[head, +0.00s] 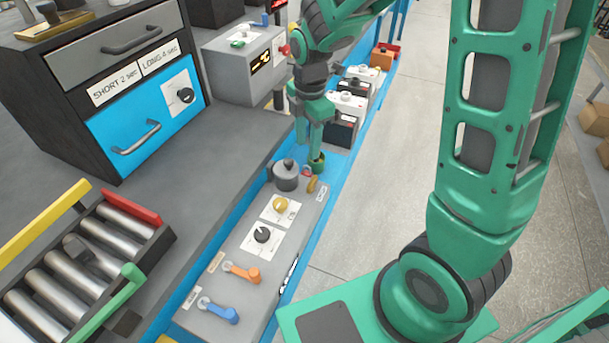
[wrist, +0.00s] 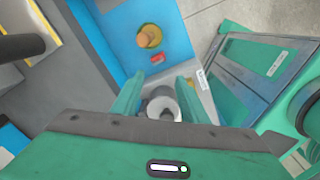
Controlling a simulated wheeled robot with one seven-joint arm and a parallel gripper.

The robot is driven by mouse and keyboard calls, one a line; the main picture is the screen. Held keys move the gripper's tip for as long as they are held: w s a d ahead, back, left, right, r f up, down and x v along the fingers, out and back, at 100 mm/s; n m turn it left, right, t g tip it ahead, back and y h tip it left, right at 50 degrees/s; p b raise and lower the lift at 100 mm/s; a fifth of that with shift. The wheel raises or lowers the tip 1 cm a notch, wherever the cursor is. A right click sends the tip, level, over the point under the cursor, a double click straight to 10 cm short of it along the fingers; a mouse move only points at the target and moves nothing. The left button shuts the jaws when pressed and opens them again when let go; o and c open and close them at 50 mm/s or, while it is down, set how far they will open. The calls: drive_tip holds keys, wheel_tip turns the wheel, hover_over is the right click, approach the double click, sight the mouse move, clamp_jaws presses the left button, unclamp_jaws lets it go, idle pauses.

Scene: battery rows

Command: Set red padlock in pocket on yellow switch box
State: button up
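My gripper (head: 309,145) hangs over the far end of a grey switch panel (head: 215,287). In the wrist view its two green fingers (wrist: 160,82) are apart, with nothing visibly held. A small red piece (wrist: 158,57), perhaps the red padlock, lies just beyond the fingertips. It seems to show as a red bit (head: 306,171) in the head view. A grey round part (wrist: 163,107) shows between the fingers, lower down. The panel carries a yellow knob (head: 280,204), a black knob (head: 262,236), an orange handle (head: 243,272) and a blue handle (head: 221,312). I cannot identify the pocket.
An orange post in a yellow ring (wrist: 149,36) stands on the blue surface beyond the fingers. Batteries (head: 342,128) stand in a row behind my gripper. A grey control box (head: 232,75) and a drawer cabinet (head: 120,85) stand left. Clear floor (head: 380,190) lies right.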

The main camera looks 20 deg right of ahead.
hover_over(306, 166)
drive_tip(key=f, duration=0.2)
drive_tip(key=s+f, duration=0.1)
drive_tip(key=f, duration=0.1)
drive_tip(key=shift+f, duration=0.2)
drive_tip(key=shift+w+f, duration=0.25)
drive_tip(key=shift+f, duration=1)
drive_tip(key=shift+w+f, duration=0.2)
drive_tip(key=shift+f, duration=1)
clamp_jaws()
